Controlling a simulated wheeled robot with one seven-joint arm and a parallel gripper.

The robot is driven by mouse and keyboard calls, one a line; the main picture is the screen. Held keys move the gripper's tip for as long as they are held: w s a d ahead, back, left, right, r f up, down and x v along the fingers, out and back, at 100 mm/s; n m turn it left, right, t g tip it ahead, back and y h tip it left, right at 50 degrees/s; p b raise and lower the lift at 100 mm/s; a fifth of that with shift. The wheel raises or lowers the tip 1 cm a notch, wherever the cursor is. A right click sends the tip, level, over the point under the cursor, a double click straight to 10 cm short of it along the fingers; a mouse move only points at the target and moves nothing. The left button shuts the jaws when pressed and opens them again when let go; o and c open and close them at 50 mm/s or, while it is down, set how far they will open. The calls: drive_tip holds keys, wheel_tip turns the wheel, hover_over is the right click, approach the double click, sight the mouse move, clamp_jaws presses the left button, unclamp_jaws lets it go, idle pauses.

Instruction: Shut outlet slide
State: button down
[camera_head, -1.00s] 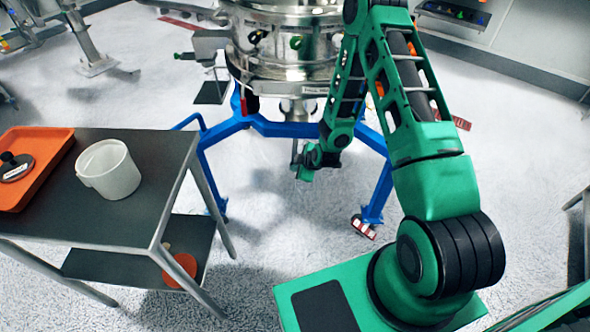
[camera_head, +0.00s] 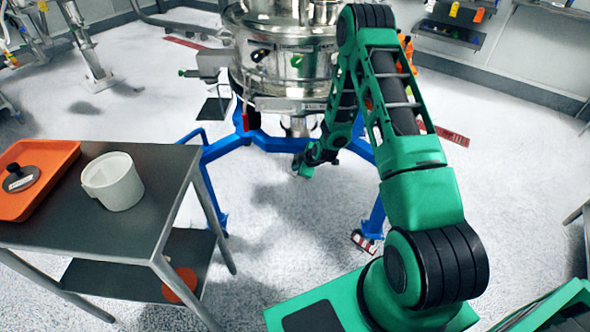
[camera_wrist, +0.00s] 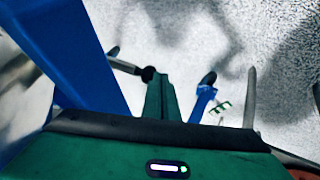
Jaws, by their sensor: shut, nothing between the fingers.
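The steel powder sifter (camera_head: 285,60) stands on a blue frame (camera_head: 270,130). Its outlet (camera_head: 298,126) hangs below the body, partly hidden by my arm. I cannot make out the outlet slide itself or how far it is open. My gripper (camera_head: 303,169) is low under the sifter, close to the outlet. In the wrist view my green fingers (camera_wrist: 160,95) are together with nothing between them. A grey rod with a black knob (camera_wrist: 147,74) ends at the left side of the fingertips. I cannot tell whether they touch.
A blue leg (camera_wrist: 75,55) of the frame is close to my gripper at the left of the wrist view. A dark table (camera_head: 90,215) at left holds a white pot (camera_head: 113,182) and an orange tray (camera_head: 52,158). The floor between table and frame is clear.

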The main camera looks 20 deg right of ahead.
drive_tip(key=s+r, duration=0.7)
drive_tip(key=s, duration=0.2)
drive_tip(key=shift+a+r, duration=0.25)
drive_tip(key=c, duration=2.1)
unclamp_jaws()
drive_tip(key=shift+s, duration=0.2)
drive_tip(key=o, duration=0.6)
drive_tip(key=s+f+h, duration=0.1)
drive_tip(key=f, duration=0.2)
drive_tip(key=d+f+n+g, duration=0.1)
drive_tip(key=f, duration=0.3)
drive_tip(key=s+d+f+n+g+h, duration=0.1)
drive_tip(key=f, duration=0.2)
drive_tip(key=shift+s+d+f+h, duration=0.15)
drive_tip(key=shift+s+f+h, duration=0.1)
drive_tip(key=shift+s+h, duration=0.1)
drive_tip(key=shift+o, duration=0.2)
drive_tip(key=w+d+f+n+t+h, duration=0.1)
drive_tip(key=w+d+f+n+h, duration=0.1)
drive_tip(key=d+f+n+h, duration=0.45)
drive_tip(key=w+a+r+n+t, duration=0.7)
drive_tip(key=w+a+r+t, duration=0.1)
drive_tip(key=a+t, duration=0.2)
drive_tip(key=shift+h, duration=0.3)
drive_tip(key=x, duration=0.9)
drive_tip(key=shift+w+f, duration=0.35)
drive_tip(key=shift+w, duration=0.1)
